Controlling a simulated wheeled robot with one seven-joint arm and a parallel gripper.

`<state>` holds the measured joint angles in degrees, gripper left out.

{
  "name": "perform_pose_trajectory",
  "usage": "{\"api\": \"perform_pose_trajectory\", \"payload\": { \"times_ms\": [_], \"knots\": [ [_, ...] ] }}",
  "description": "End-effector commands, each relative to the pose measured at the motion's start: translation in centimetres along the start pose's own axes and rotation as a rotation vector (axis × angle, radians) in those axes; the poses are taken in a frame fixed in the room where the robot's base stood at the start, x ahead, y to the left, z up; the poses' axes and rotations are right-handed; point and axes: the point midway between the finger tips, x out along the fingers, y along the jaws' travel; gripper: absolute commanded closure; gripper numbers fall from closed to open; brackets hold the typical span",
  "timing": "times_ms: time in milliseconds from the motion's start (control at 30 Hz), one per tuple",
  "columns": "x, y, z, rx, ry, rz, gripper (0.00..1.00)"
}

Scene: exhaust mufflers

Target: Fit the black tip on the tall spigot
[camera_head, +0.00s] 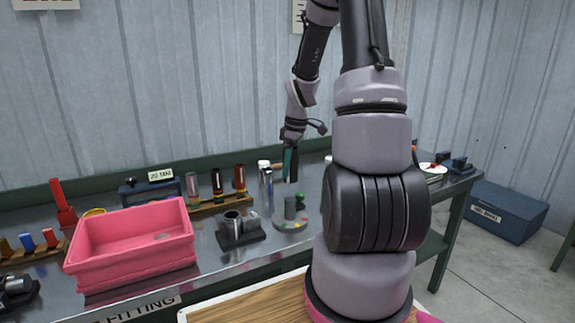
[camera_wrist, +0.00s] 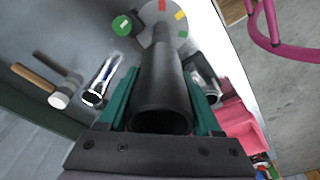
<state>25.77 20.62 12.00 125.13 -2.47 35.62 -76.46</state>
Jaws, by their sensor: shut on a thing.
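My gripper (camera_wrist: 165,112) has teal fingers and is shut on the black tip (camera_wrist: 160,88), a dark open-ended tube. In the head view my gripper (camera_head: 291,172) points down above a round grey disc (camera_head: 290,226) on the bench, with a small gap above the posts. On the disc stand a dark grey post (camera_head: 290,207) and another post (camera_head: 301,200) close behind it.
A chrome tube (camera_wrist: 98,85) and a white-headed hammer (camera_wrist: 58,99) are left of the tip in the wrist view. A black stand with a metal tube (camera_head: 240,228) is left of the disc. A pink bin (camera_head: 132,240) and a rack of tubes (camera_head: 216,200) are farther left.

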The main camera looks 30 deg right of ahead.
Motion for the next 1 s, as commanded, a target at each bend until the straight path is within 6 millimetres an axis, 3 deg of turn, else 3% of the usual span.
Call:
{"api": "perform_pose_trajectory", "payload": {
  "times_ms": [267, 1000],
  "knots": [
    [0.3, 0.0, 0.1, 0.000, 0.001, -0.001, 0.83],
    [6.0, 0.0, 0.9, 0.001, 0.001, -0.001, 0.83]
  ]
}}
